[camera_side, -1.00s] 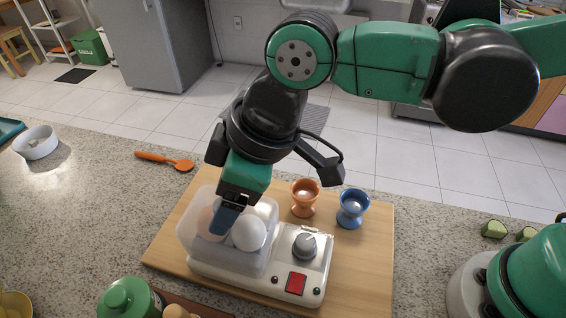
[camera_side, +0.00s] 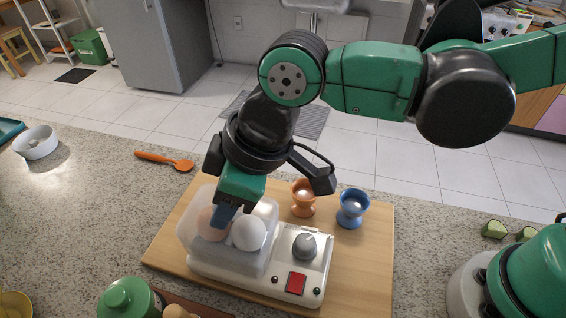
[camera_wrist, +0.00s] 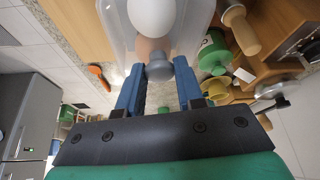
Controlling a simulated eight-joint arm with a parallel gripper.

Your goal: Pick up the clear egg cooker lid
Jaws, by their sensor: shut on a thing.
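The clear egg cooker lid (camera_side: 188,232) is a translucent box seated over the left part of the white egg cooker (camera_side: 230,272). A brown egg (camera_side: 211,226) and a white egg (camera_side: 248,233) show through it. The side view hides the knob behind the fingers.
The cooker stands on a wooden board (camera_side: 355,265) with an orange egg cup (camera_side: 304,199) and a blue egg cup (camera_side: 352,209) behind its right side. An orange spoon (camera_side: 165,160) lies at the back left. A green-lidded jar (camera_side: 128,298) stands in front.

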